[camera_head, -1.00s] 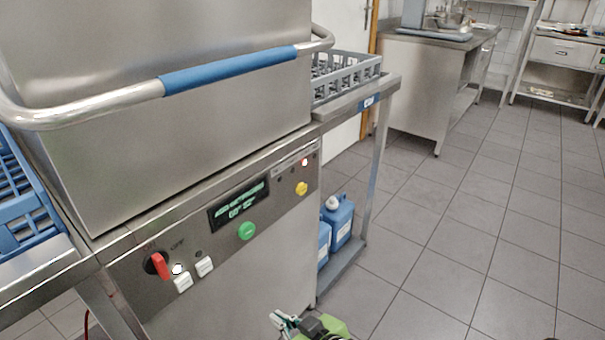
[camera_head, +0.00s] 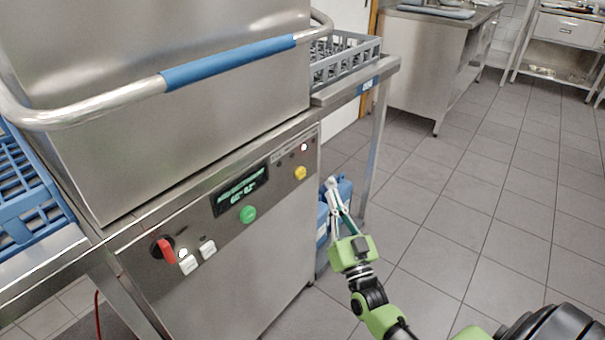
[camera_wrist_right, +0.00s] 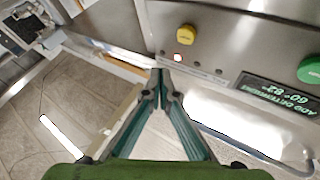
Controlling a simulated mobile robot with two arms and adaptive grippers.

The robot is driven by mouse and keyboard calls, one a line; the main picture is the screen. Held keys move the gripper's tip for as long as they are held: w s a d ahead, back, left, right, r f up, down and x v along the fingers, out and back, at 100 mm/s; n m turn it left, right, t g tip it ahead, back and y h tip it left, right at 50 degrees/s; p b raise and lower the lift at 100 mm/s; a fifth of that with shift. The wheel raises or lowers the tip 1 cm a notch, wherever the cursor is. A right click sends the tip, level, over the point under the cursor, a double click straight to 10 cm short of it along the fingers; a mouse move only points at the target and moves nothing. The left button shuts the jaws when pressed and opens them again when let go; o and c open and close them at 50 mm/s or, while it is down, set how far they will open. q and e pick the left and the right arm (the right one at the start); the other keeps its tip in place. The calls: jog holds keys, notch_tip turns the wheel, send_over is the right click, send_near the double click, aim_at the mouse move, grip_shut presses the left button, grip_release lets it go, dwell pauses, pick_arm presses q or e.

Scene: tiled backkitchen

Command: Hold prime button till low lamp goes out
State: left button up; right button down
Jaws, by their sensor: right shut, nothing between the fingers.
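The dishwasher's front panel has a yellow round button (camera_head: 300,173) at its right end, also in the right wrist view (camera_wrist_right: 187,31). Labels near it are too small to read. A small lamp (camera_head: 304,147) by it glows; in the right wrist view the lamp (camera_wrist_right: 180,57) looks red-white. The display (camera_head: 240,190) is lit, and in the wrist view its text reads like "ADD DETERGENT". My right gripper (camera_head: 331,184) is shut and empty, its tips pointing up, just right of the panel in the picture and apart from the button. My left gripper is out of view.
A green button (camera_head: 248,214), white switches (camera_head: 198,256) and a red rotary knob (camera_head: 165,250) sit farther left. The blue-sleeved hood handle (camera_head: 228,62) juts out above. Blue containers (camera_head: 345,190) stand behind my right gripper. Tiled floor at right is clear.

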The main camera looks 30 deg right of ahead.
aim_at(301, 173)
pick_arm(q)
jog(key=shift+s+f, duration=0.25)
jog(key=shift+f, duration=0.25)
pick_arm(e)
jog(key=shift+s+d+r+m+h, duration=0.2)
jog(key=shift+d+r+h, duration=0.15)
jog(key=shift+d, duration=0.15)
jog(key=shift+s+d+r+m+h, duration=0.15)
jog(key=shift+d+r+m+h, duration=0.05)
jog(key=shift+d+h, duration=0.2)
